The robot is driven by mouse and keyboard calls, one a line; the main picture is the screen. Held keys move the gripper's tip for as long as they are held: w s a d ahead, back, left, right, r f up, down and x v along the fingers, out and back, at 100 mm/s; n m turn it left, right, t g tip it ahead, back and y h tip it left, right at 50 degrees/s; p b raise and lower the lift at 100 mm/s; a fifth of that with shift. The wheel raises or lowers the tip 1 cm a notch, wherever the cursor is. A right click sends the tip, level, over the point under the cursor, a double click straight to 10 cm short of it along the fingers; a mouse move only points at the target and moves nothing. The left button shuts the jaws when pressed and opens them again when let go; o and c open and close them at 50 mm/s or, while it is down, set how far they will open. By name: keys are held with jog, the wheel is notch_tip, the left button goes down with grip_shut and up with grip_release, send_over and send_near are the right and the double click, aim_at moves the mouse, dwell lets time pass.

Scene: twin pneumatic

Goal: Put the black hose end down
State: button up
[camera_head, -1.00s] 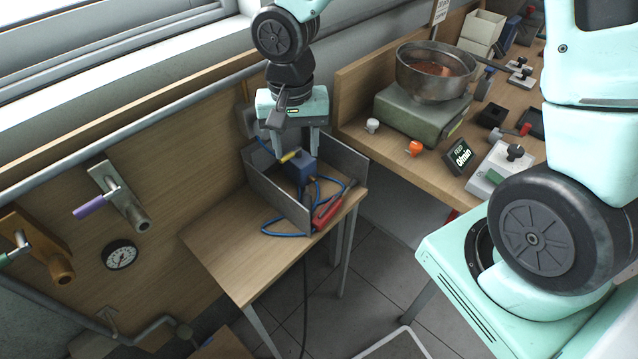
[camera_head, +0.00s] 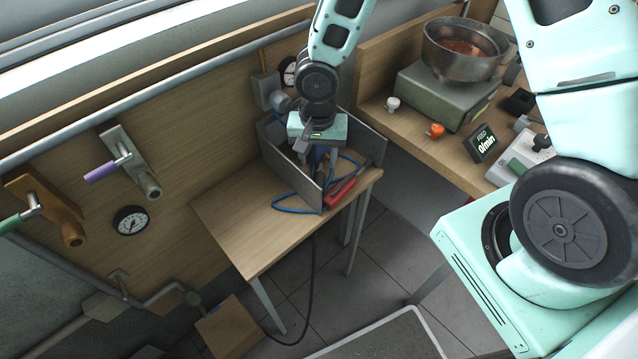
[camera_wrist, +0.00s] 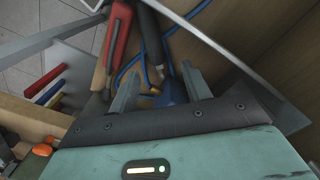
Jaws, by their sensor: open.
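My gripper (camera_head: 317,160) is low in a grey-walled holder (camera_head: 292,172) on the small wooden table (camera_head: 240,225). In the wrist view its two fingers (camera_wrist: 162,84) are apart. A blue part (camera_wrist: 172,93) shows between and just beyond them, with no clear sign of a grip. A dark cylindrical piece (camera_wrist: 151,38) lies past the fingertips; I cannot tell if it is the black hose end. A black hose (camera_head: 311,275) hangs below the table and curves along the floor. My gripper hides most of the holder's contents.
A red tool (camera_head: 345,187) and a looped blue hose (camera_head: 290,203) lie at the holder's open side. The table's front left is bare. A workbench on the right carries a metal bowl (camera_head: 455,62). A gauge (camera_head: 130,220) and valves are on the back panel.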

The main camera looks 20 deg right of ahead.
aim_at(320, 174)
jog(key=f, duration=0.5)
jog(key=shift+s+d, duration=0.15)
jog(key=shift+d, duration=0.05)
grip_shut()
jog(key=shift+r, duration=0.15)
jog(key=shift+s+d+r+p, duration=0.2)
jog(key=shift+s+r+p, duration=0.15)
jog(key=shift+p, duration=0.15)
jog(key=shift+r, duration=0.3)
